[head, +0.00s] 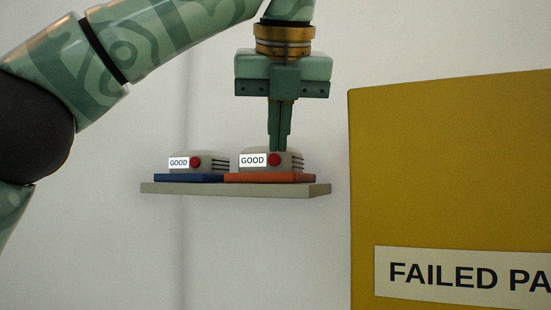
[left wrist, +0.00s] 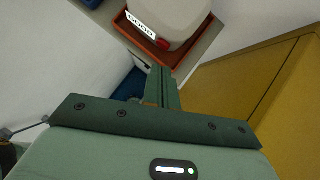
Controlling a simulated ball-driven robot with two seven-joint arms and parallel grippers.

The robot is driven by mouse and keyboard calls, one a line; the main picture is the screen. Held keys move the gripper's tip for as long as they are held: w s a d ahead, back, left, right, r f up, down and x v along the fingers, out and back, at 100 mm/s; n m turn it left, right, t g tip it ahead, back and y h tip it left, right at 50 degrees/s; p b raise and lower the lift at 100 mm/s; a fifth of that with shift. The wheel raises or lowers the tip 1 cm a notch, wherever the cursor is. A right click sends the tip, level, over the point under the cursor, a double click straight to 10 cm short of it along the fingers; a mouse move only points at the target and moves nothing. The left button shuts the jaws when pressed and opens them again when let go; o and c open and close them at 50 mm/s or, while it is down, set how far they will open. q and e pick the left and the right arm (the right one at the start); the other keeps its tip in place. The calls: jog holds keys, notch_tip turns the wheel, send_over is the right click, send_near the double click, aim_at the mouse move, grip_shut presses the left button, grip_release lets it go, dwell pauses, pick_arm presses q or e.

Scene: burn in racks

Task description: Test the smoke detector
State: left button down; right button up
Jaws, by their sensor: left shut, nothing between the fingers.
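Two grey smoke detectors stand on a shelf (head: 236,189). The right detector (head: 290,160) has a red button (head: 275,160) and a white label reading "GOOD", and rests on an orange tray (head: 270,178). The left detector (head: 212,157) also has a red button and a "GOOD" label, on a blue tray (head: 190,178). My left gripper (head: 279,149) is shut and empty, pointing down, its tips at or just behind the right detector's top. Contact cannot be told. In the left wrist view the fingers (left wrist: 161,72) point toward this detector (left wrist: 172,15) and its red button. My right gripper is not in view.
A large yellow container (head: 450,180) labelled "FAILED PA..." stands to the right of the shelf, its label cut off by the frame edge. A plain pale wall lies behind. Free space shows below the shelf.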

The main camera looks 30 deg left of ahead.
pick_arm(q)
jog(key=v, duration=0.8)
jog(key=shift+d+f, duration=0.15)
jog(key=shift+f, duration=0.05)
jog(key=shift+s, duration=0.2)
dwell(0.3)
jog(key=shift+w, duration=0.1)
